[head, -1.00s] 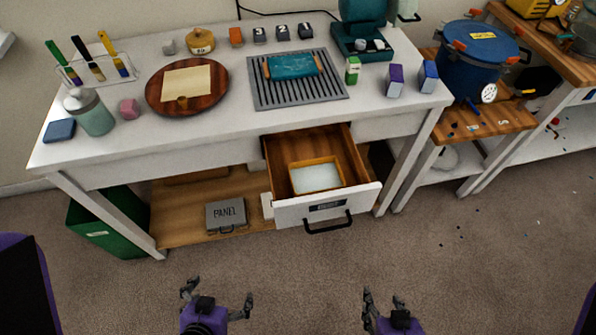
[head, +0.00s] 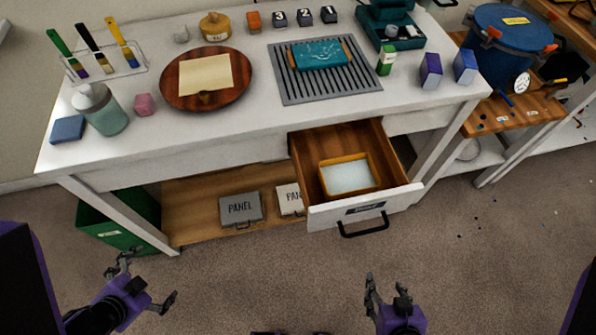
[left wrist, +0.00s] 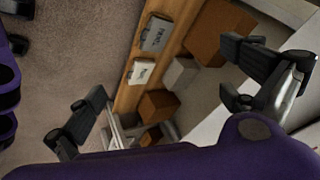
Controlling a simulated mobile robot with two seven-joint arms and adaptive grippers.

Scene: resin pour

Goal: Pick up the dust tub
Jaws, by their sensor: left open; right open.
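A yellow-rimmed open tub (head: 348,175) with a pale, whitish fill sits inside the open drawer (head: 398,195) under the worktable. It looks like the dust tub, but I can read no label on it. My left gripper (head: 146,281) is open and empty, low at the left in front of the table, well apart from the tub. In the left wrist view its open fingers (left wrist: 168,78) frame the lower shelf, and the tub cannot be made out there. My right gripper (head: 388,290) is open and empty, in front of and below the drawer.
The white worktable (head: 250,115) holds a round wooden board (head: 178,90), a grey grate (head: 295,95), brushes and small boxes. PANEL cases (head: 240,209) lie on the lower shelf (head: 185,225). A green bin (head: 105,225) stands at left. The floor in front is clear.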

